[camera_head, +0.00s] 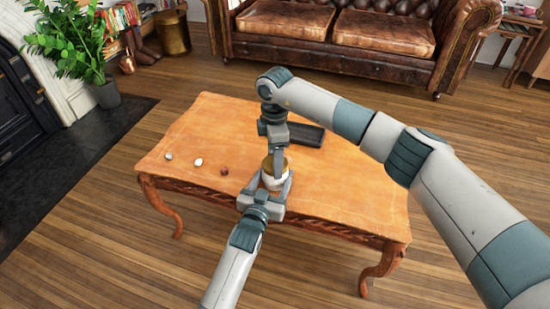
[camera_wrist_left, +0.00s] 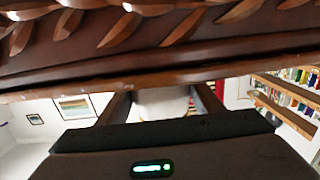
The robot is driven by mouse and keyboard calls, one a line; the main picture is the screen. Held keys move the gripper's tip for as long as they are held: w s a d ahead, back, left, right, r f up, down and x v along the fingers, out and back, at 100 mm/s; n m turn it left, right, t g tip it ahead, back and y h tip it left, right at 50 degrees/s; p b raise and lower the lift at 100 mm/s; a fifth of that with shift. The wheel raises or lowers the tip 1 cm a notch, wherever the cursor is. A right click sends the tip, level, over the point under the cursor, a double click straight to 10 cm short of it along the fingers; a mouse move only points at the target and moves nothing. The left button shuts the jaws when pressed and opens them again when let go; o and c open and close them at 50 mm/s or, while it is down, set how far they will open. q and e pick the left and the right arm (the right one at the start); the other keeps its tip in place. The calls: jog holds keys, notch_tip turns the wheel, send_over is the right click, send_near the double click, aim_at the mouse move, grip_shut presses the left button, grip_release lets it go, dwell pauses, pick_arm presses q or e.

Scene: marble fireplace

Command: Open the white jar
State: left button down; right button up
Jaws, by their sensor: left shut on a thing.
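The white jar (camera_head: 273,183) with a gold-brown lid (camera_head: 267,164) is above the front part of the wooden table. My left gripper (camera_head: 274,184) reaches it from the front, its two fingers shut on the jar's sides. The pale jar body also shows between the fingers in the left wrist view (camera_wrist_left: 160,101). My right gripper (camera_head: 273,150) points down from above, right at the lid. Its fingertips are too small and covered to tell whether they grip the lid. The lid appears to be on the jar.
The wooden table (camera_head: 335,185) has a black tray (camera_head: 307,135) behind the grippers. Three small items lie at its left: a grey one (camera_head: 168,156), a white one (camera_head: 198,162) and a brown one (camera_head: 224,171). The table's right side is clear. A leather sofa (camera_head: 380,45) stands behind.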

jog(key=n, duration=0.7)
jog(key=shift+r, duration=0.1)
jog(key=n, duration=4.5)
jog(key=shift+r+n, duration=0.1)
jog(key=shift+n, duration=0.3)
